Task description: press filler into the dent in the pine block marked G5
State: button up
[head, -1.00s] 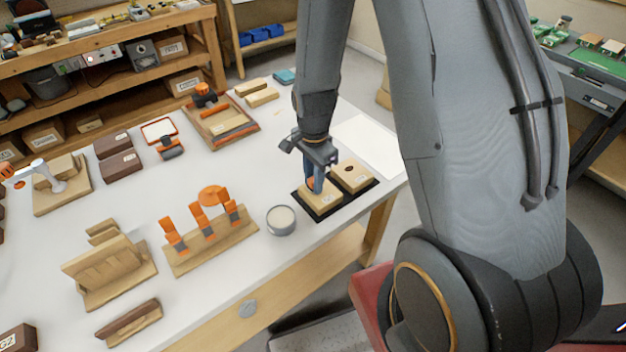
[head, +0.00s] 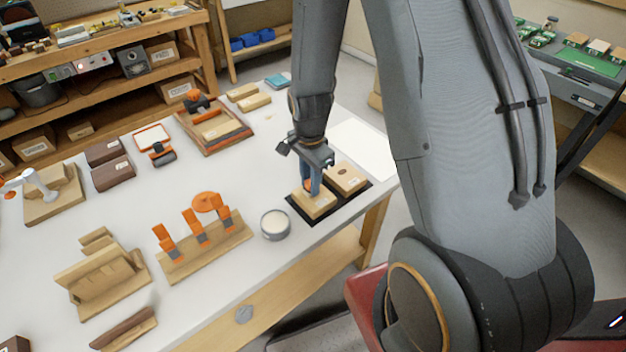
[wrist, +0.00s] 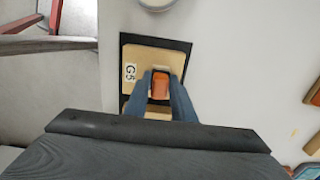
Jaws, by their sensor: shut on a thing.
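The pine block marked G5 (wrist: 139,60) lies on a black mat (wrist: 181,46) at the table's front right; it also shows in the head view (head: 318,208). My gripper (wrist: 160,84) is right over this block, pointing down. Its blue fingers are shut on an orange-handled tool (wrist: 161,88). The tool's lower end is hidden, so I cannot tell whether it touches the wood. The dent in G5 is not visible behind the tool and fingers. A second pine block (head: 346,178) with a dark round spot lies beside it on the mat.
A round tin with pale contents (head: 275,224) stands just left of the mat. A wooden rack with orange-handled tools (head: 205,245) is further left. A white sheet (head: 360,146) lies behind the blocks. The table's front edge is close to the mat.

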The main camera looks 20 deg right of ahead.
jog(key=shift+s+a, duration=0.25)
jog(key=shift+a, duration=0.45)
jog(key=shift+r+p, duration=0.2)
jog(key=shift+p, duration=0.1)
jog(key=shift+r+p, duration=2.25)
jog(key=shift+r, duration=0.65)
jog(key=shift+f, duration=0.1)
